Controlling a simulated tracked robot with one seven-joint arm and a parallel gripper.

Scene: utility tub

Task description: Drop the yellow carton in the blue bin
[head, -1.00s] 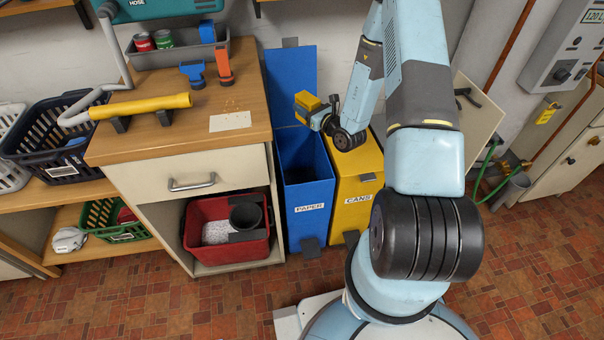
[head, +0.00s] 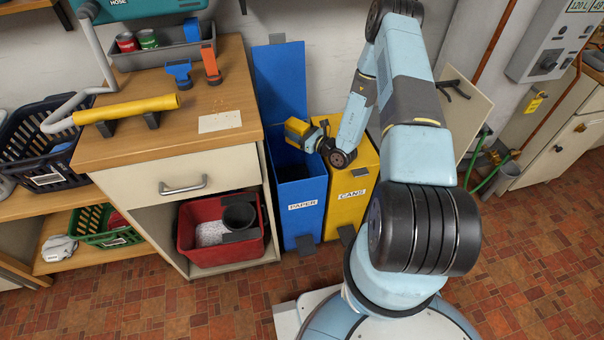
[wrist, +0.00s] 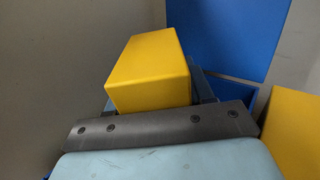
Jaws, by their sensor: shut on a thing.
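The yellow carton (head: 297,128) is held in my gripper (head: 308,137), above the open top of the blue bin. It also shows large in the wrist view (wrist: 150,70), between the fingers, which are mostly hidden behind the gripper body. The blue bin (head: 302,215) is labelled PAPER and its lid (head: 280,80) stands raised against the wall. In the head view, the carton is over the bin's rear part, clear of the rim as far as I can tell.
A yellow bin (head: 350,208) labelled CANS stands directly right of the blue bin, under my wrist. A wooden workbench (head: 180,145) with a drawer is close on the left. A red tub (head: 205,252) sits on its lower shelf.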

